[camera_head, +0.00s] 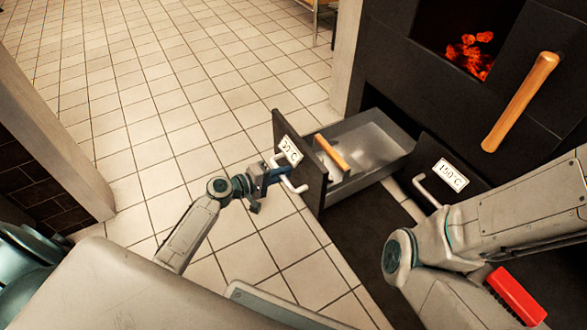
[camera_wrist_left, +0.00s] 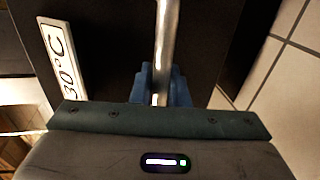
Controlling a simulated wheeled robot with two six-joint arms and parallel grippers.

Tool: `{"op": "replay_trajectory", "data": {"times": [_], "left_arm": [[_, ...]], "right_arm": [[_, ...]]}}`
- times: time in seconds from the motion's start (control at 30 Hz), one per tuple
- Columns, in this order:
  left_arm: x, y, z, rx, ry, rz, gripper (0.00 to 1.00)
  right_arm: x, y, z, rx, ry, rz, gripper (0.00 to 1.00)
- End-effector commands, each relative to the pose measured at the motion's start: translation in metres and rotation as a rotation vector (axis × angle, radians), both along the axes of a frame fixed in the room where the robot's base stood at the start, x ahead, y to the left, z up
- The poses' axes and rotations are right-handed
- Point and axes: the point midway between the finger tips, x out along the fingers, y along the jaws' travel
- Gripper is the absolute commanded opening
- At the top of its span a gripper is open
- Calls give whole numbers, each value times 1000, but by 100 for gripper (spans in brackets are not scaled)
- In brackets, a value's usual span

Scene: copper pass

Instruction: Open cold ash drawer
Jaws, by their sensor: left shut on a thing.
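The drawer labelled 30°C (camera_head: 372,148) is pulled out from the dark oven front, with its black front panel (camera_head: 312,185) facing left. Its grey metal tray holds a thing with a wooden handle (camera_head: 331,153). My left gripper (camera_head: 276,174) is shut on the drawer's pale bar handle (camera_head: 295,187). In the left wrist view the metal bar (camera_wrist_left: 165,40) runs down between the blue fingers (camera_wrist_left: 160,85), with the 30°C label (camera_wrist_left: 62,60) to the left. My right arm crosses the lower right; its gripper is out of view.
A second drawer labelled 150°C (camera_head: 451,174) with a bar handle (camera_head: 426,191) is to the right. Above it are a wooden handle (camera_head: 520,102) and glowing coals (camera_head: 470,54). A wooden post (camera_head: 50,140) stands at left. Tiled floor (camera_head: 180,90) is clear.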

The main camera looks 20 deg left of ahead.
Motion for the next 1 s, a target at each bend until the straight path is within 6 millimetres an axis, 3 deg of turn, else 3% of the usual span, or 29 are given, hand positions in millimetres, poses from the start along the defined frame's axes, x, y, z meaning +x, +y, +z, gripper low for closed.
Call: {"op": "replay_trajectory", "data": {"times": [0.2, 0.63, 0.67, 0.77, 1.0], "left_arm": [[-14, 9, -1, -2, 2, -3, 0], [-17, 11, -1, -1, 1, -3, 0], [-17, 11, -1, -1, 1, -3, 16], [-17, 11, -1, -1, 1, -2, 34], [-16, 12, 0, 0, 1, -1, 34]], "right_arm": [[0, 0, -1, -1, 2, 0, 36], [0, 0, -1, 1, 1, 1, 36], [0, 0, -1, 1, 1, 1, 36], [0, 0, -1, 1, 1, 2, 36], [0, 0, -1, 2, 1, 3, 36]]}}
